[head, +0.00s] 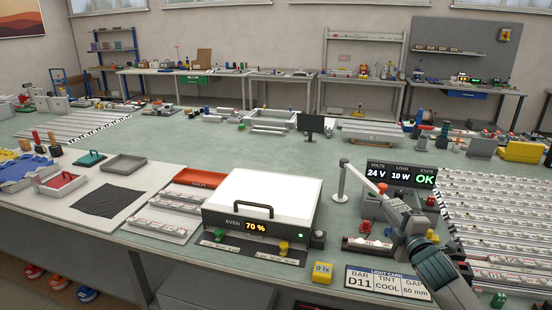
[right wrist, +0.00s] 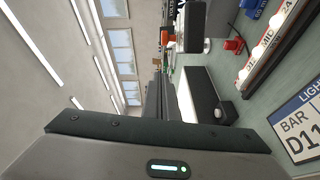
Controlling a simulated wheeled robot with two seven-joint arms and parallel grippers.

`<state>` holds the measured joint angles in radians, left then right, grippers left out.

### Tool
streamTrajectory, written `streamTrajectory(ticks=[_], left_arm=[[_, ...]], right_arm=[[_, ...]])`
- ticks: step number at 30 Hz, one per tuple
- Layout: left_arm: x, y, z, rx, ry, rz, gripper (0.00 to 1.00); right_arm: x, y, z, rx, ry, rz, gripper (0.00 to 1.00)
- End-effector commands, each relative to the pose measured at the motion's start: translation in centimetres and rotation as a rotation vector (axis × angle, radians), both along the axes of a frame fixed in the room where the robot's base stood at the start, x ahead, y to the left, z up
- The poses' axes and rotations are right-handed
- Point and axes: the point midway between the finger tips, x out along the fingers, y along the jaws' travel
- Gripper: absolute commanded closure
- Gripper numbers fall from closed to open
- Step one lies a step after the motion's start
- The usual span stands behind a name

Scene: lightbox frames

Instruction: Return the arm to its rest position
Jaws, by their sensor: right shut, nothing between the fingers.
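My right gripper (head: 384,190) reaches in from the lower right of the head view, over the bench to the right of the white lightbox (head: 265,188). Its fingers are shut and hold nothing. In the right wrist view the shut dark fingers (right wrist: 153,100) point away from the camera, with windows and ceiling lights at left and the bench at right. The lightbox has a dark handle on top and reads EVEN 70 %. My left gripper is not in view.
A display (head: 400,174) reading 24 V, 10 W and OK stands behind my right arm. A light card (head: 385,283) marked D11 lies below it, beside a yellow block (head: 322,272). A red tray (head: 200,177) lies left of the lightbox. Racks of bars fill the right.

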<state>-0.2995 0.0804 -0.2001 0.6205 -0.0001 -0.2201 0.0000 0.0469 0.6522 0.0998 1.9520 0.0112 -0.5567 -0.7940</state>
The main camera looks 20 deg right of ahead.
Motion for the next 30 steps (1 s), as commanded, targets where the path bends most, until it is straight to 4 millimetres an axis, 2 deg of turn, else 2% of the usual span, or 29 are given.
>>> streamTrajectory(ticks=[4, 7, 11, 14, 17, 21, 23, 27, 30], left_arm=[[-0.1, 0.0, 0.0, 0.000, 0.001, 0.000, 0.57], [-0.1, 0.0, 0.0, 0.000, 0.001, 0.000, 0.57], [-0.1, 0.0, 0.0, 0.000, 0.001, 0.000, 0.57], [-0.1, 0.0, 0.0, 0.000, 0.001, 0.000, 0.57], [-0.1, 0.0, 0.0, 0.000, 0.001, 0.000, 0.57], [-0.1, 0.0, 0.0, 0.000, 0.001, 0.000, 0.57], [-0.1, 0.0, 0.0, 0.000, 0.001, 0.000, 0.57], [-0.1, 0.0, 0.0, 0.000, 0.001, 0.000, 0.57], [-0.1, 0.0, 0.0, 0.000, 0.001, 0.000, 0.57]], right_arm=[[-0.2, 0.3, -0.7, 0.015, 0.012, -0.001, 1.00], [-0.8, 1.2, -2.2, 0.052, 0.039, -0.004, 1.00], [-2.6, 3.3, -6.0, 0.146, 0.111, -0.016, 1.00], [-4.9, 5.7, -10.0, 0.249, 0.192, -0.038, 1.00], [-8.1, 8.6, -14.3, 0.373, 0.288, -0.074, 1.00], [-13.7, 12.8, -19.8, 0.550, 0.430, -0.145, 1.00], [-16.4, 14.7, -21.8, 0.625, 0.491, -0.184, 1.00], [-23.0, 18.9, -25.5, 0.793, 0.629, -0.288, 1.00], [-27.1, 21.4, -27.1, 0.884, 0.708, -0.360, 1.00]])
